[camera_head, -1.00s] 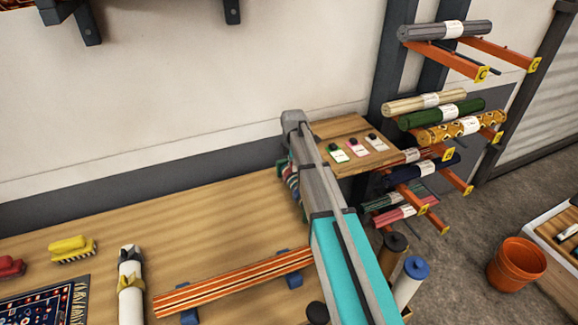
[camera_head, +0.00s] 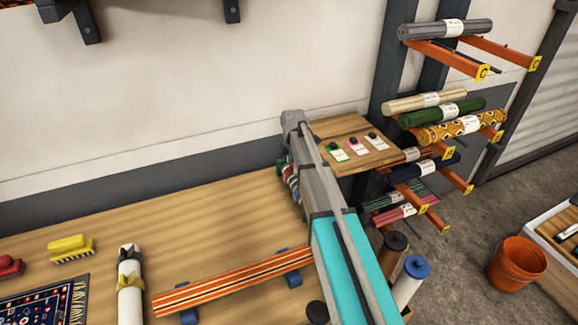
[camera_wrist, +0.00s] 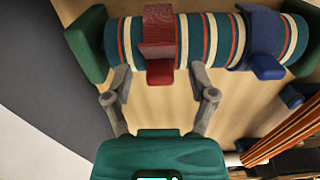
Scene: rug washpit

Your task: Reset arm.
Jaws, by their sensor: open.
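My arm reaches from the bottom of the head view toward the back of the wooden table (camera_head: 210,237). My gripper (camera_wrist: 165,90) shows in the wrist view, its two fingers spread apart with nothing between them. Just beyond the fingertips lies a striped teal, white and red rolled rug (camera_wrist: 220,40). It has a red band (camera_wrist: 159,45) and a blue band (camera_wrist: 262,42) around it and green end supports. I cannot tell whether the fingertips touch the roll. In the head view the roll is mostly hidden behind my arm.
A striped orange strip (camera_head: 235,283) on blue blocks lies left of my arm. A white roll (camera_head: 130,283), yellow brush (camera_head: 71,248) and patterned rug (camera_head: 45,303) are further left. A wooden board with tags (camera_head: 350,140) and a rug rack (camera_head: 447,75) stand right.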

